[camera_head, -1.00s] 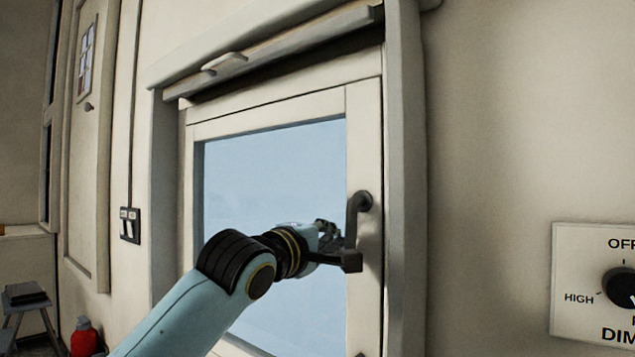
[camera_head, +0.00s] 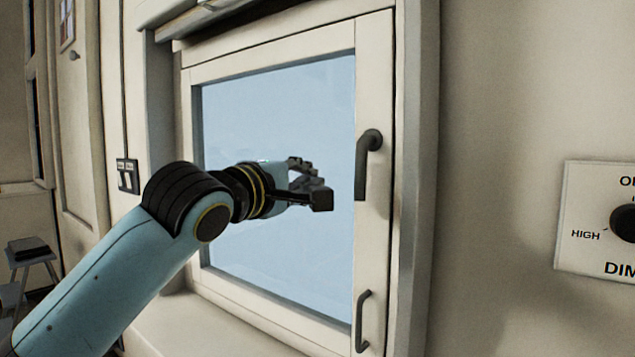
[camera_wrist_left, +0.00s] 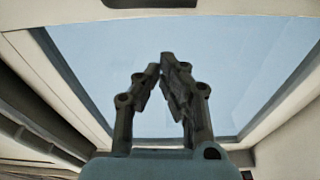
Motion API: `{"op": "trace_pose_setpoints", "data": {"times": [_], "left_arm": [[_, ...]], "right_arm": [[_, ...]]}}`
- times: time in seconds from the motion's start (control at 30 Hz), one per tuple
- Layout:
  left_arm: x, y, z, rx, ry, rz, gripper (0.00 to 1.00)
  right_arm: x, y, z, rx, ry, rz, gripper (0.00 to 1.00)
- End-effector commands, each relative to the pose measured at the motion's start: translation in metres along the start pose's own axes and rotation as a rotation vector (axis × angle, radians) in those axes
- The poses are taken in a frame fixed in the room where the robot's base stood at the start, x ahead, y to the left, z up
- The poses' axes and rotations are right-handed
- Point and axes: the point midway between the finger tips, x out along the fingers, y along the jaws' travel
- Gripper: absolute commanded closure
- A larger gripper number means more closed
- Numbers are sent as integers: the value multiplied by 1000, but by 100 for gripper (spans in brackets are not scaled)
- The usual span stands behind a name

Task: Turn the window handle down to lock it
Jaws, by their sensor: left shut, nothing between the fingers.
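The window handle (camera_head: 366,165) is a dark lever on the right side of the white window frame (camera_head: 376,90). Its grip hangs straight down from its pivot at the top. My left gripper (camera_head: 322,198) is in front of the glass (camera_head: 280,110), to the left of the handle and apart from it. It is shut and empty; in the left wrist view its fingertips (camera_wrist_left: 168,62) meet before the pane. A dark bar at the top edge of the wrist view is cut off. My right gripper is not in view.
A smaller dark pull (camera_head: 362,320) is fixed lower on the same frame side. A dimmer panel (camera_head: 588,250) is on the wall at right. A light switch (camera_head: 127,175) and a stool (camera_head: 30,258) are at left. The sill (camera_head: 185,325) is bare.

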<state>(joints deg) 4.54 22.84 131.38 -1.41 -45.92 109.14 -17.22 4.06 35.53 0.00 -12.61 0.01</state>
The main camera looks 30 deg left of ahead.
Motion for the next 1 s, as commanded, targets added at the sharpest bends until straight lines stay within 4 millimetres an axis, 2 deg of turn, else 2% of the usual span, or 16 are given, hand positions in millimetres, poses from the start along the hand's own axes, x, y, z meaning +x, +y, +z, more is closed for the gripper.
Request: {"op": "trace_pose_setpoints", "data": {"times": [0.1,0.23,0.53,0.83,0.93,1.0], "left_arm": [[-18,-2,0,5,-1,-1,100],[-28,-1,0,2,0,-1,100],[-30,0,0,1,1,-1,100],[-30,0,0,1,0,-1,100],[-32,-9,1,32,3,-28,100],[-38,-30,2,104,6,-88,100]], "right_arm": [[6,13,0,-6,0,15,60],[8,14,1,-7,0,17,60],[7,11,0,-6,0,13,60],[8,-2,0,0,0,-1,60],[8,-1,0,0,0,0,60],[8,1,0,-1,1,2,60]]}}
